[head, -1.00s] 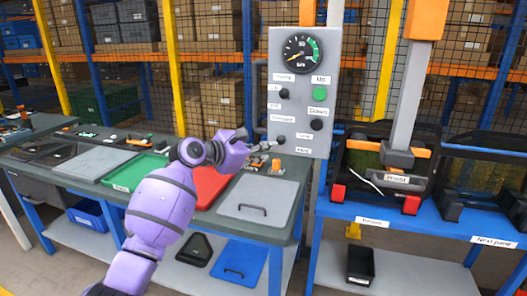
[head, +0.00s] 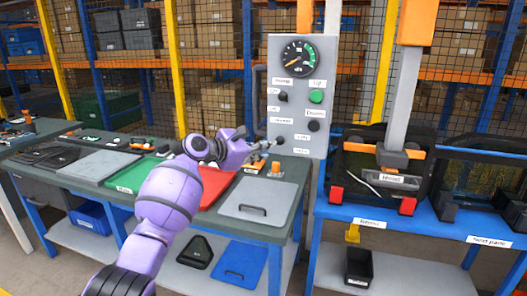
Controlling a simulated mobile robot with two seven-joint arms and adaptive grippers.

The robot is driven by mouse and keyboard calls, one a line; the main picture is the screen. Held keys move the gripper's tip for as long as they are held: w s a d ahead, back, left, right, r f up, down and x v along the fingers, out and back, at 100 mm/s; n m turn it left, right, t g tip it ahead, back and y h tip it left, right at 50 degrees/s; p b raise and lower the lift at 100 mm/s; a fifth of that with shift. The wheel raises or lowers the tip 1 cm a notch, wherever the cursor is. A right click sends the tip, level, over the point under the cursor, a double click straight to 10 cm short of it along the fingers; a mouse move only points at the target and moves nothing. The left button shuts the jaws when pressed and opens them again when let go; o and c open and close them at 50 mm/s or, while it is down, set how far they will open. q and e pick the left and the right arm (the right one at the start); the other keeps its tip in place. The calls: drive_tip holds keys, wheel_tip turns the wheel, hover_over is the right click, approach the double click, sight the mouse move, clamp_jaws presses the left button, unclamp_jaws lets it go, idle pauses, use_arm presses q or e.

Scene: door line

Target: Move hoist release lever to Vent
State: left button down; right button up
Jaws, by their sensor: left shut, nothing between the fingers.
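A grey control panel (head: 325,52) stands upright behind the bench, with a round gauge (head: 299,58) at its top. Below are a green Up button (head: 316,96), a black Down button (head: 313,126) and a black knob (head: 282,96) at upper left. A small black lever knob (head: 280,140) sits at the panel's lower left between small labels too blurred to read surely. My left gripper (head: 268,144) is shut and empty, its tips at or just beside that lower knob; I cannot tell whether they touch. My right gripper is not in view.
The green bench (head: 262,229) holds a grey lidded panel (head: 262,198), a red tray (head: 213,184) and a green tray (head: 140,174). An orange-topped part (head: 276,165) stands close below the gripper. The hoist (head: 395,157) hangs at right over a blue frame.

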use_arm(q)
drive_tip(key=s+a+r+m+t+y, duration=0.1)
drive_tip(key=s+a+r+m+t, duration=0.15)
drive_tip(key=a, duration=0.25)
drive_tip(key=s+a+r+m+t+y, duration=0.1)
drive_tip(key=s+a+r+m, duration=0.25)
drive_tip(key=a, duration=0.25)
drive_tip(key=s+a+f+m+y, duration=0.2)
drive_tip(key=s+f+m, duration=0.2)
drive_tip(key=f, duration=0.6)
drive_tip(key=s+a+f+m+y, duration=0.2)
drive_tip(key=s+f+m, duration=0.25)
drive_tip(key=f, duration=0.55)
drive_tip(key=s+a+f+m+y, duration=0.2)
drive_tip(key=s+f+m, duration=0.25)
drive_tip(key=f, duration=0.55)
drive_tip(key=s+a+f+m+g+y, duration=0.1)
drive_tip(key=s+f, duration=0.7)
drive_tip(key=s, duration=0.5)
drive_tip(key=s+a+f+g+y, duration=0.1)
drive_tip(key=s+f+g, duration=0.1)
drive_tip(key=s+f, duration=0.6)
drive_tip(key=s+a+f+m+g, duration=0.1)
drive_tip(key=s+f, duration=0.7)
drive_tip(key=s, duration=1.2)
drive_tip(key=shift+f+m+g+y, duration=0.3)
drive_tip(key=shift+g+y, duration=0.05)
drive_tip(key=shift+y, duration=0.05)
